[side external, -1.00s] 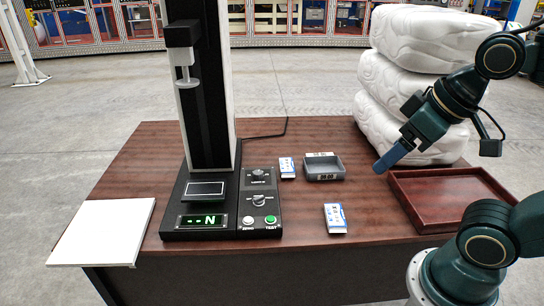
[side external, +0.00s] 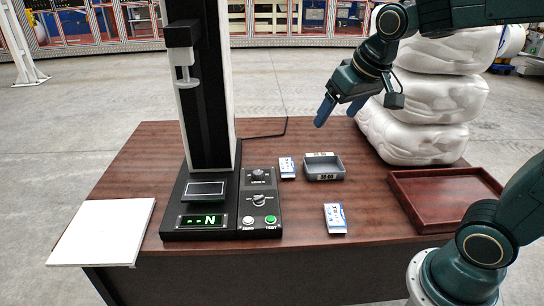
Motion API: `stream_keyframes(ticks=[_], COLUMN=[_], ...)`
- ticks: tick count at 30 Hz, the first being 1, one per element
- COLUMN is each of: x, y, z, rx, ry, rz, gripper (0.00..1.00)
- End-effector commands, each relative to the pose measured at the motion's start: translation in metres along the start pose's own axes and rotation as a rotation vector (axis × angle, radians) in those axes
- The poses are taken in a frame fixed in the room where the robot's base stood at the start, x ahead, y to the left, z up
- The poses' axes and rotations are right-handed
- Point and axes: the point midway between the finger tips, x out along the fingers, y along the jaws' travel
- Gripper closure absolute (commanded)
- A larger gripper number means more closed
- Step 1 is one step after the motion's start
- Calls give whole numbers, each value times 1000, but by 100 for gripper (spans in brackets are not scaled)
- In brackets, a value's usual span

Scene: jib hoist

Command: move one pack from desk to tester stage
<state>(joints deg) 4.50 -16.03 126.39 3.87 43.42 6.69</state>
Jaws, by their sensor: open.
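Two small white and blue packs lie on the brown desk (side external: 140,190). One pack (side external: 287,168) is just left of the small grey bin, and the other pack (side external: 335,218) is nearer the front edge. The tester (side external: 213,120) is a tall black and white column, with its small flat stage (side external: 204,188) empty above a green display. My gripper (side external: 322,112) is open and empty, with blue fingers pointing down. It is in the air above and behind the grey bin, apart from both packs.
The grey bin (side external: 324,177) with a label sits mid-desk. A dark red wooden tray (side external: 415,222) is at the right. A white board (side external: 102,232) lies at the left edge. White wrapped bundles (side external: 425,105) are stacked behind the tray. Bare desk surrounds the front pack.

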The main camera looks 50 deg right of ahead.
Motion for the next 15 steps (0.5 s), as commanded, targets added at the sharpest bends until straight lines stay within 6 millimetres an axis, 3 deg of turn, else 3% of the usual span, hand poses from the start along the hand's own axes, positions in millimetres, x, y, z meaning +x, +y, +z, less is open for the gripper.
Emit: stream_keyframes(ticks=[6,15], x=[36,97], y=[8,23], z=[-43,-92], rx=[79,182], ry=[-12,-21], rz=[36,86], gripper=[24,24])
